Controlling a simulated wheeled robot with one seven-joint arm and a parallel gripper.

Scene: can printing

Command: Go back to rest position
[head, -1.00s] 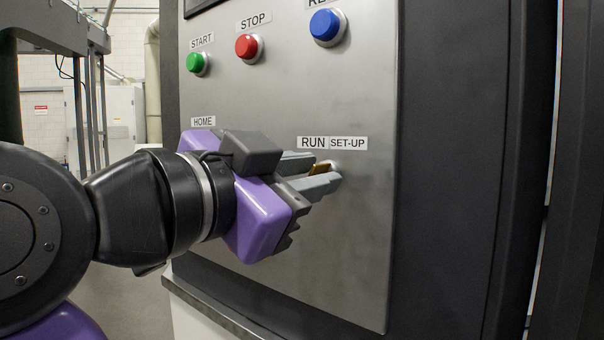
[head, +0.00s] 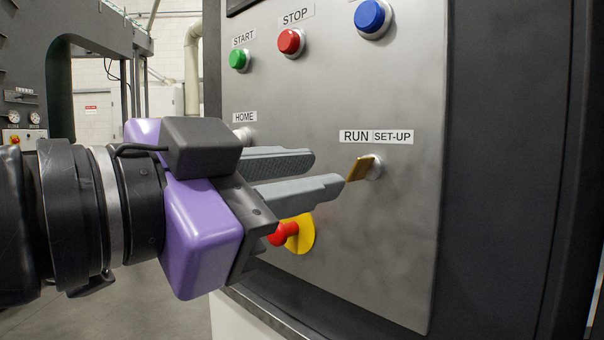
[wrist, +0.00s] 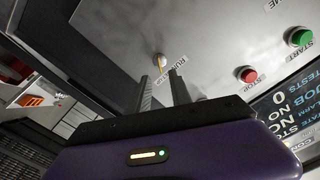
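My gripper (head: 328,174) has a purple body and two grey fingers. It is in front of the control panel (head: 390,250), left of the brass key (head: 359,169) in the RUN / SET-UP switch. The fingers are parted with nothing between them, and the key stands clear just beyond the fingertips. In the wrist view the fingers (wrist: 163,82) point at the key (wrist: 161,61), with a gap before it.
The panel has a green START button (head: 239,59), a red STOP button (head: 291,41) and a blue button (head: 371,18). A red knob on a yellow plate (head: 304,234) sits partly behind my gripper. A ledge (head: 262,312) runs below the panel. Floor shows at lower left.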

